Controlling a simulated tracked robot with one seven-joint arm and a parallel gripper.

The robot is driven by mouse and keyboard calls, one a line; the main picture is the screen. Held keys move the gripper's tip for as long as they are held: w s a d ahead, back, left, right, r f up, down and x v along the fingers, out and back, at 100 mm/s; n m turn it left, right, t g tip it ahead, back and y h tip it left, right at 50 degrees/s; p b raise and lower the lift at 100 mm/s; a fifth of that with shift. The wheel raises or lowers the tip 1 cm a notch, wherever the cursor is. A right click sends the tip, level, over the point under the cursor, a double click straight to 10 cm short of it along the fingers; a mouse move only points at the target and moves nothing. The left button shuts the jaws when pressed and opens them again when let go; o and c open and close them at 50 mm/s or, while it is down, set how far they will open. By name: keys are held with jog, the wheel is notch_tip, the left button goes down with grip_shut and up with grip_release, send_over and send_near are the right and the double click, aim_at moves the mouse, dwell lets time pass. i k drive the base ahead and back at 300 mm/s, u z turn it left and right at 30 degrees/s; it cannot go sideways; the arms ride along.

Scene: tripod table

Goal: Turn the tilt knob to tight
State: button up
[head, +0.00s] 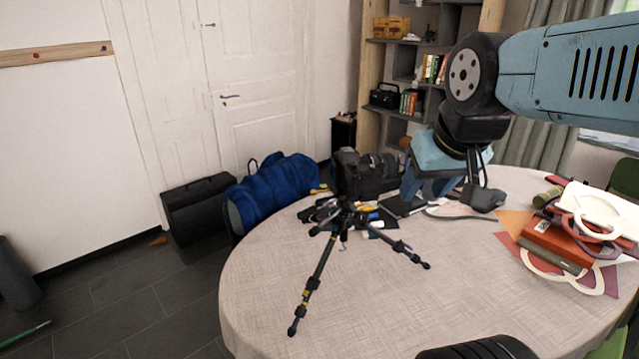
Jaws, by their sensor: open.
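A black tripod (318,274) with spread legs stands on the round table (380,320), left of the middle. Its head (345,208) is small and dark, and I cannot make out the tilt knob on it. My gripper (424,208) hangs from the blue arm at the upper right.
Small dark items and a cable lie around the tripod's far side. Books and papers (560,242) are piled at the table's right.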

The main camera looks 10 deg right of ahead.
aim_at(358, 217)
jog(key=z, duration=0.4)
jog(key=k, duration=1.05)
jog(key=u, duration=0.35)
